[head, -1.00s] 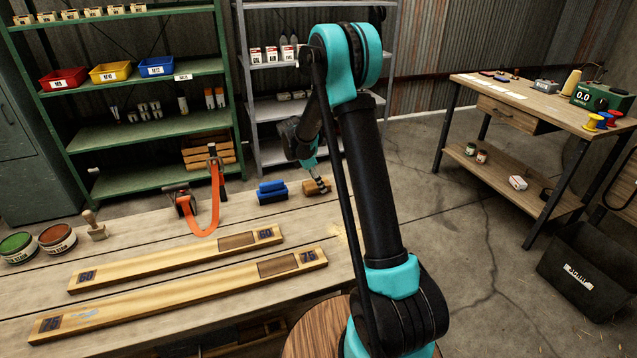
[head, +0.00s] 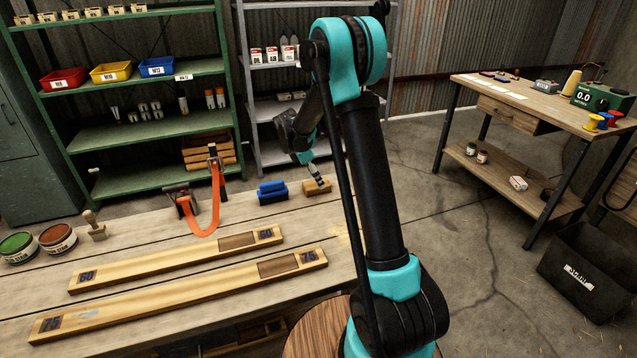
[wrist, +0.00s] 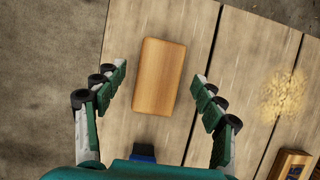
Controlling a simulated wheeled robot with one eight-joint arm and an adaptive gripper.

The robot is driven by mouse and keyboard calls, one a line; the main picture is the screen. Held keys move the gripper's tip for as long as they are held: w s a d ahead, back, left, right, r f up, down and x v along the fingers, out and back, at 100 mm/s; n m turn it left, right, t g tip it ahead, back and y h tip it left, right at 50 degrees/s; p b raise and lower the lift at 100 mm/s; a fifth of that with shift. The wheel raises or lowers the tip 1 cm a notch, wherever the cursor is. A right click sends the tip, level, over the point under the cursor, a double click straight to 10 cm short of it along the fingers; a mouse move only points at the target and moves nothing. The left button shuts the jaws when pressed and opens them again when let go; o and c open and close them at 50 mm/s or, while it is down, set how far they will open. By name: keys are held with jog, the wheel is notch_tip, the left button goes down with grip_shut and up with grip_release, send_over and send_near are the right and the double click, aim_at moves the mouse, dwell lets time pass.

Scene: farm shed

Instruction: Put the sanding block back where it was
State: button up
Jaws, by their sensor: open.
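A small light-brown wooden block (head: 316,187), which I take to be the sanding block, lies flat near the far right end of the bench (head: 180,262). It also shows whole in the wrist view (wrist: 158,76), on the planks close to the bench edge. My gripper (head: 319,178) is just above it. In the wrist view my gripper (wrist: 160,86) is open, with one finger on each side of the block and visible gaps between. Nothing is held.
A blue block with a dark base (head: 272,191) stands just left of the wooden block. An orange strap clamp (head: 215,190) stands further left. Two long boards marked 60 (head: 170,262) and 75 (head: 185,294) lie in front. Stain tins (head: 57,239) are far left.

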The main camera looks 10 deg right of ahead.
aim_at(308, 185)
jog(key=w+v, duration=0.1)
jog(key=v, duration=0.8)
jog(key=s+d+m+y, duration=0.1)
jog(key=s+d+m, duration=0.35)
jog(key=s, duration=0.45)
jog(key=s+d+f+m+t+y, duration=0.1)
jog(key=s+f+m, duration=0.1)
jog(key=s+m, duration=0.3)
jog(key=s+d+f+m+t+y, duration=0.1)
jog(key=s+m, duration=0.4)
jog(key=s, duration=0.7)
jog(key=s+d+f+m+t+y, duration=0.1)
jog(key=s+f+m, duration=0.2)
jog(key=s, duration=0.6)
jog(key=shift+s+d+m, duration=0.1)
jog(key=shift+m, duration=0.6)
jog(key=shift+s+d+m, duration=0.1)
jog(key=shift+d+m, duration=0.05)
jog(key=shift+m, duration=0.5)
